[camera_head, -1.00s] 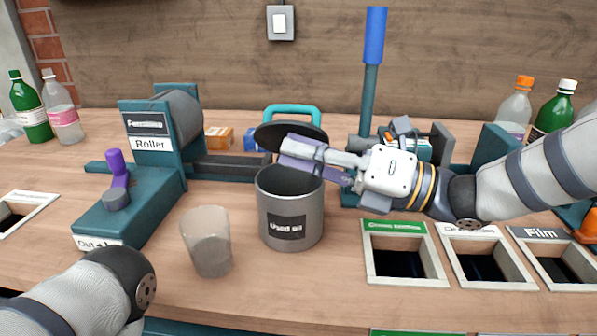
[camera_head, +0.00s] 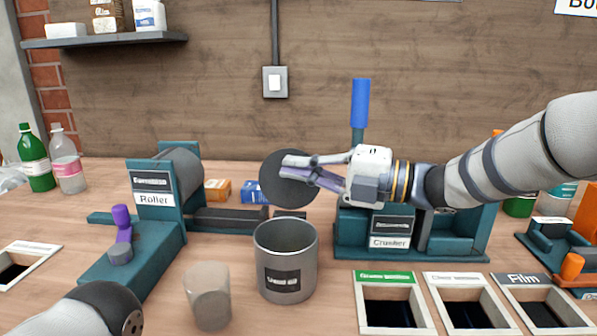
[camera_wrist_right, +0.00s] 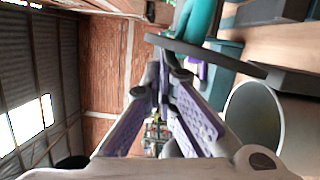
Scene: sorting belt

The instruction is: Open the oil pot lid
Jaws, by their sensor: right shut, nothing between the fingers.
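The grey oil pot (camera_head: 286,262), with a dark label, stands on the bench in the head view with its mouth uncovered. Its round dark lid (camera_head: 277,196) stands steeply up behind the rim, underside facing me. The pot (camera_wrist_right: 255,115) shows there at right. My right gripper (camera_head: 287,166) is shut and empty, its purple-padded fingers in front of the lid's underside; whether they touch cannot be told. My left gripper is out of view.
A grey cup (camera_head: 208,297) stands just left of the pot. The teal roller machine (camera_head: 155,220) is further left, the crusher (camera_head: 390,232) right behind the pot. Framed bench openings (camera_head: 388,277) lie to the right. My left arm shows at lower left.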

